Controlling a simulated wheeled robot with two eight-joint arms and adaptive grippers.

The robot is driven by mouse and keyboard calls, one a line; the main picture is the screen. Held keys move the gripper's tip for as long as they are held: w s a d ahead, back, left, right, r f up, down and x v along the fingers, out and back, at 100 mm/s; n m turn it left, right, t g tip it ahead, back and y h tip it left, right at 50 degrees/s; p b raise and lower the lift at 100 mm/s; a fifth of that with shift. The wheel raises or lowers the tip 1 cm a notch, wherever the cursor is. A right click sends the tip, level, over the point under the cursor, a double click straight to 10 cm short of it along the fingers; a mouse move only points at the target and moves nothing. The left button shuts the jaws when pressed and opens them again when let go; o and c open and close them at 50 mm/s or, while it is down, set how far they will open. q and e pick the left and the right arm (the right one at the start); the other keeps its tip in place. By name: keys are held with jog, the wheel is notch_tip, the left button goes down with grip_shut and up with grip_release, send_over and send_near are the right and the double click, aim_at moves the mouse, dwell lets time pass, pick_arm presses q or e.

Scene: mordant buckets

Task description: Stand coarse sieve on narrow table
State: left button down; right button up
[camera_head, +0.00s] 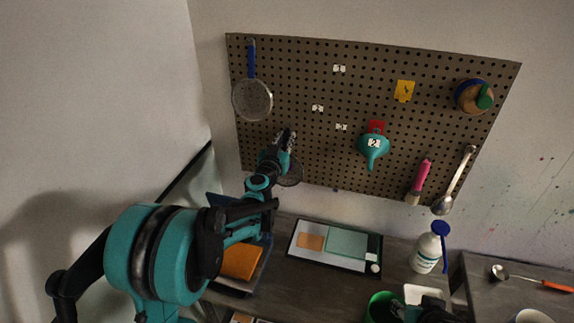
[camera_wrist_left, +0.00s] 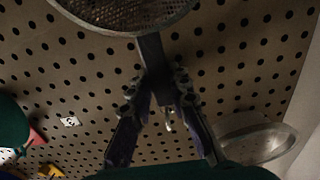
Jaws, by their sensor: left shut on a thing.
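The coarse sieve (camera_wrist_left: 120,14), with a round open mesh and a dark handle, fills the top of the left wrist view. In the head view its mesh (camera_head: 291,174) shows partly behind my left arm, in front of the pegboard. My left gripper (camera_head: 287,138) is shut on its handle, which runs between the fingers (camera_wrist_left: 168,105). My right gripper (camera_head: 428,312) is partly in view at the bottom edge; its fingers are unclear. A dark table (camera_head: 398,256) stands below the pegboard, and another table (camera_head: 483,306) is at right. I cannot tell which is the narrow table.
A blue-handled sieve (camera_head: 252,100) hangs on the pegboard (camera_head: 300,75), close left of my left gripper. A teal funnel (camera_head: 373,150), brush (camera_head: 420,180) and ladle (camera_head: 458,175) hang right. A framed tray (camera_head: 332,246), white bottle (camera_head: 428,248) and green bucket (camera_head: 380,305) occupy the dark table.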

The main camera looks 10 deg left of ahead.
dwell(0.4)
pick_arm(q)
jog(key=s, duration=0.7)
jog(key=shift+s, duration=0.3)
dwell(0.6)
jog(key=shift+a+r, duration=0.1)
